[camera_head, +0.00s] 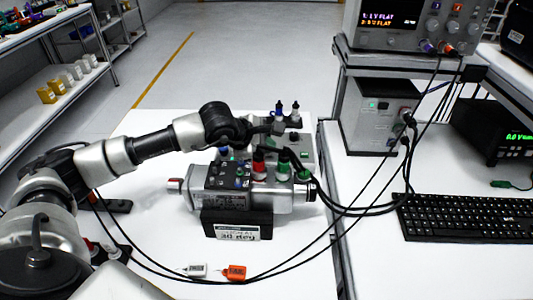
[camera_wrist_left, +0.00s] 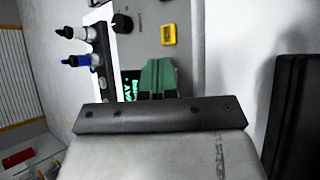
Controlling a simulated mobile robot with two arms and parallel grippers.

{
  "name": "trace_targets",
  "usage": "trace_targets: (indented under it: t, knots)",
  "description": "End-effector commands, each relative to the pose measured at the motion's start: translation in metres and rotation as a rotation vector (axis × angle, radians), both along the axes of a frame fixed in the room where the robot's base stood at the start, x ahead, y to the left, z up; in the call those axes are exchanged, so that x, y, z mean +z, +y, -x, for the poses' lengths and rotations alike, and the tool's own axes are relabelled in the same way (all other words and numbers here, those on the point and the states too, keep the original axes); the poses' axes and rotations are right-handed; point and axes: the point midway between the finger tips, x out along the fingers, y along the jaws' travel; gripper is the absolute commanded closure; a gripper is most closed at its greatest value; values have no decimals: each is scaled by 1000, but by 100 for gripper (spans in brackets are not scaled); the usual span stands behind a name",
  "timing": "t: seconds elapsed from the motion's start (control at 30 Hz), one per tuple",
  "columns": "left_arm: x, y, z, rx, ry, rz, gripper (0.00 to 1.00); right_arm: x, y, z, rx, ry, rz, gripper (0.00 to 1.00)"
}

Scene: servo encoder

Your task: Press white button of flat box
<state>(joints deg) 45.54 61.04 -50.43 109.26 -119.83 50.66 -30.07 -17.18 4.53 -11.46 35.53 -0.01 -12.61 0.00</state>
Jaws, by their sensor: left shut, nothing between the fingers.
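The flat box (camera_head: 304,150) is a grey case on the white table, behind the servo unit, with plugs and cables on top. In the left wrist view its grey face (camera_wrist_left: 188,72) shows a black knob (camera_wrist_left: 122,23), a yellow-framed square (camera_wrist_left: 168,34) and a partly covered green display (camera_wrist_left: 130,88). I cannot make out a white button for certain. My left gripper (camera_head: 270,129) is shut and empty, over the box's left part in the head view; contact cannot be told. Its body covers the lower wrist view. My right gripper is not in view.
Black cables loop right to a power unit (camera_head: 378,118). Small white and orange tags (camera_head: 235,272) lie at the front. A keyboard (camera_head: 470,218) is on the right table.

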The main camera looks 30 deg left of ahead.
Motion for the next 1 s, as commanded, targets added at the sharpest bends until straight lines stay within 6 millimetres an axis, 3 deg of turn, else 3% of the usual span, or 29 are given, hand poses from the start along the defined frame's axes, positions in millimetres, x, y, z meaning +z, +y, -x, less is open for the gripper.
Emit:
trace_targets:
  t: [0.63,1.0]
  knots:
    - [-4,0,1,0,4,-1,100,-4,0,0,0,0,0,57]
    - [12,0,0,0,1,-1,100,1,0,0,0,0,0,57]
